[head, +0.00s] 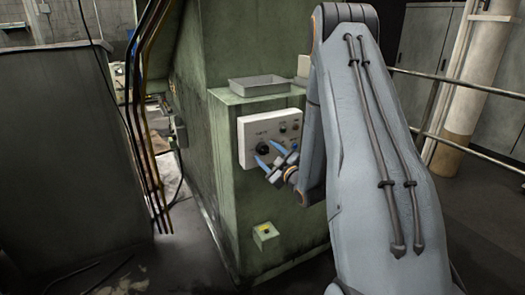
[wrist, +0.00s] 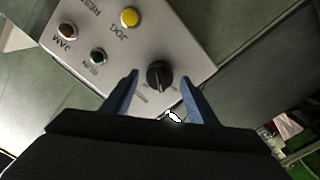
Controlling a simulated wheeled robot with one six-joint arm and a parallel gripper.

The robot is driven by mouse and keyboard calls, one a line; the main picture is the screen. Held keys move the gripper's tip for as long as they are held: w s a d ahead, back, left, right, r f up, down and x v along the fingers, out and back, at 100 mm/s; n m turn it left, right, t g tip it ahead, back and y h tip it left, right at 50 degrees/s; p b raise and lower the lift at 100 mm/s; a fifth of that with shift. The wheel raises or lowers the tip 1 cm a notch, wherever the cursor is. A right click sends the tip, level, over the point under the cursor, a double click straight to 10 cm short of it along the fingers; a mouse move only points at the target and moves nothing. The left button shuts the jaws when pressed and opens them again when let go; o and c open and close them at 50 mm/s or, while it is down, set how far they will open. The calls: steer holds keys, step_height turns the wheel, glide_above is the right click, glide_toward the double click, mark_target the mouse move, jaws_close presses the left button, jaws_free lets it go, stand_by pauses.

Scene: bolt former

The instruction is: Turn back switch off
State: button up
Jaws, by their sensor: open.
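A black rotary switch (head: 262,149) sits on a pale control panel (head: 252,128) on the front of the green machine. The switch shows larger in the wrist view (wrist: 159,76), with its pointer ridge facing roughly down the picture. My gripper (head: 270,154) is in front of the panel with blue fingers pointing at it. In the wrist view the open fingers (wrist: 160,80) stand left and right of the switch, with a visible gap on each side. I cannot tell how deep the fingertips reach around it. The printed position labels are partly hidden by the gripper.
The panel also has a yellow JOG button (wrist: 130,17), a green RUN light (wrist: 98,56) and a dark red JAM light (wrist: 67,31). A grey tray (head: 258,86) is on the ledge above. A small box with a yellow top (head: 265,232) is mounted below.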

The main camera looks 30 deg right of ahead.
steer(key=shift+w+a, duration=0.1)
steer(key=shift+w, duration=1.1)
steer(key=shift+s+m+p, duration=0.3)
steer(key=shift+m+p, duration=0.05)
steer(key=shift+m, duration=0.35)
steer(key=m+p, duration=0.1)
steer(key=m, duration=0.1)
steer(key=shift+r+m, duration=0.1)
steer(key=shift+m, duration=0.2)
steer(key=m, duration=0.3)
steer(key=shift+m, duration=0.3)
